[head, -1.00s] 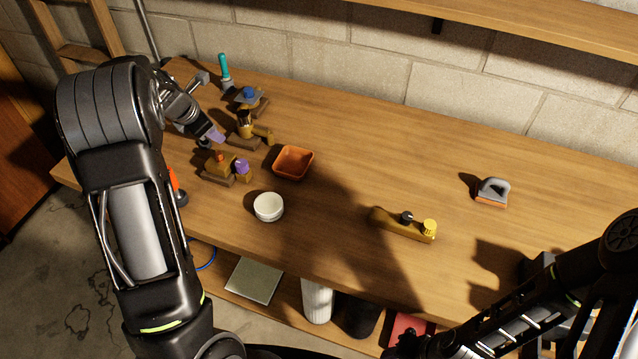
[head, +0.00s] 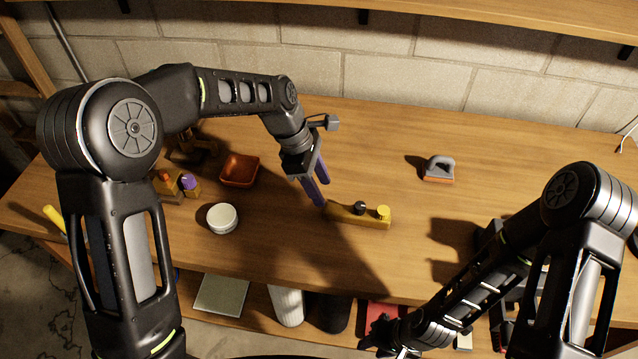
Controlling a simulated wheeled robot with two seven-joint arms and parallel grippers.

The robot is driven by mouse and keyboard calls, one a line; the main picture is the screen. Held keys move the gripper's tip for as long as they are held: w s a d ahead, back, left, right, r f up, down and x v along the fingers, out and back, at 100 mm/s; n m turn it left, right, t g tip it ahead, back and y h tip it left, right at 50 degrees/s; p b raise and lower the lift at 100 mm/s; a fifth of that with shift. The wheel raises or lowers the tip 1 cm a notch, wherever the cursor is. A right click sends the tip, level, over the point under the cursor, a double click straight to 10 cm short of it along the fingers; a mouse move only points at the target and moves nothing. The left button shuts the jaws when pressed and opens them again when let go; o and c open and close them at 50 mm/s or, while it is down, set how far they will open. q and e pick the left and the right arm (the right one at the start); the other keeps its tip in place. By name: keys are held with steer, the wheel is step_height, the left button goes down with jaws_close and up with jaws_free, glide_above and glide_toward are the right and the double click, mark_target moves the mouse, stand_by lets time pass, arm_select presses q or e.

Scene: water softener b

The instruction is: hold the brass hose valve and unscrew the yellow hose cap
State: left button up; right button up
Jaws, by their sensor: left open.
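The brass hose valve (head: 350,216) lies on the bench near the middle of the head view, with a small black knob on top. The yellow hose cap (head: 383,212) sits at its right end. My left gripper (head: 320,188) is open, its purple fingers pointing down at the valve's left end. They look empty and close to the valve; whether they touch it I cannot tell. My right gripper (head: 388,336) is low at the bottom of the view, in front of the bench edge and away from the valve. Its jaws are too dark to read.
A white bowl (head: 222,218) and an orange tray (head: 239,170) stand left of the valve. Several brown fittings, one with a purple cap (head: 189,183), are further left. A grey-handled brush (head: 439,168) lies at the right back. The bench right of the valve is mostly clear.

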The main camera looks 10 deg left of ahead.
mark_target(330, 208)
arm_select(q)
steer(key=shift+f, duration=0.1)
steer(key=shift+x, duration=3.85)
jaws_close()
steer(key=shift+f, duration=0.1)
